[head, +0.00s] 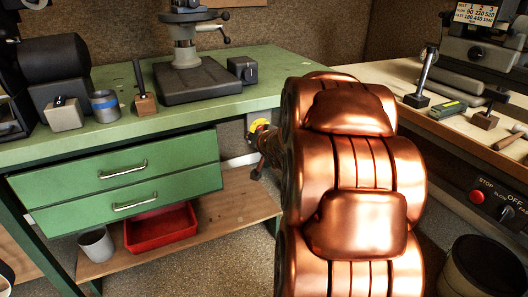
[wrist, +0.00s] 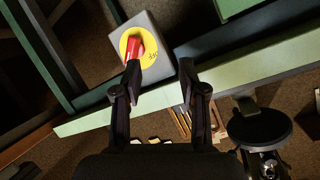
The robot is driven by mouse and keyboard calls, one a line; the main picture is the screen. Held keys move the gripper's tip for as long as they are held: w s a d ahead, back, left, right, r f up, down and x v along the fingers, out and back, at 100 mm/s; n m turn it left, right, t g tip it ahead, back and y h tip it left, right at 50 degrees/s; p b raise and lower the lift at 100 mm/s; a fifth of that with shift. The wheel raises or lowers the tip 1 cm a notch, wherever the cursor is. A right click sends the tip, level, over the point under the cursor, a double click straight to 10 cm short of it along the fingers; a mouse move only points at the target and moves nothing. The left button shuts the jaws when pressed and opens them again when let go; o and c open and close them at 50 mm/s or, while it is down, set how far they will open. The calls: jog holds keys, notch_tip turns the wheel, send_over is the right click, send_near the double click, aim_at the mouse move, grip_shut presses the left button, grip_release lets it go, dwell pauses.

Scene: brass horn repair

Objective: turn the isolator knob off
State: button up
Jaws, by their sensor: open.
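The isolator is a grey box (wrist: 166,32) with a round yellow plate (wrist: 124,44) and a red knob (wrist: 140,46) in the wrist view. In the head view only a bit of the yellow plate (head: 260,124) shows beside my copper arm, by the green bench leg. My gripper (wrist: 160,74) is open and empty, its fingers apart. Its left fingertip overlaps the lower end of the knob in the picture; I cannot tell whether they touch. The right fingertip is clear of the plate, to its right.
The green bench (head: 110,134) carries a drill press (head: 186,62) and small tools. A red tray (head: 160,226) and a grey cup (head: 96,244) sit on its low shelf. The right bench has a red stop button (head: 477,196) and a black selector (head: 507,213).

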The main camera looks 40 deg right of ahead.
jog(key=d+f+m+t+b, duration=0.2)
jog(key=d+f+t+b, duration=0.3)
jog(key=d+b, duration=0.25)
jog(key=b+x, duration=0.3)
jog(key=x, duration=0.3)
jog(key=shift+w, duration=0.4)
jog(key=shift+d+r, duration=0.1)
jog(key=shift+c, duration=0.4)
grip_shut()
